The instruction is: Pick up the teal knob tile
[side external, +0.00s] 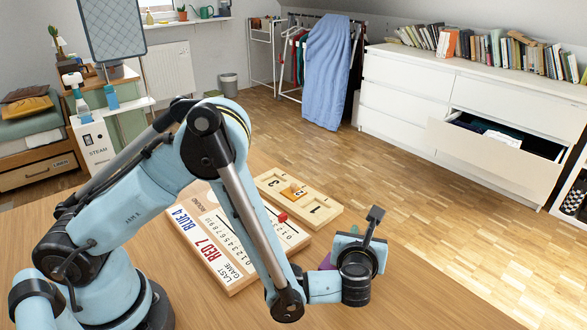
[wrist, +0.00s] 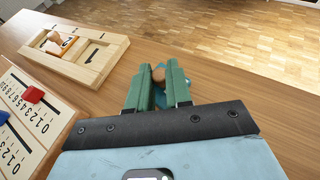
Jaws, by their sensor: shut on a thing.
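My gripper (wrist: 157,82) shows in the wrist view with its two green fingers close together. It is shut on the teal knob tile (wrist: 160,98), whose round brown wooden knob (wrist: 158,74) shows between the fingertips. Only small teal parts of the tile show; the fingers cover the rest. In the side view my wrist (side external: 355,275) is over the near right part of the table and hides the tile. I cannot tell how far the tile is from the table top.
A wooden tray (wrist: 93,62) with numbered places holds an orange knob tile (wrist: 57,43). A scoreboard (side external: 232,278) with red and blue markers lies beside it, left of my gripper. The wooden table (side external: 430,300) is clear at the right. An open drawer (side external: 490,158) is in the far dresser.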

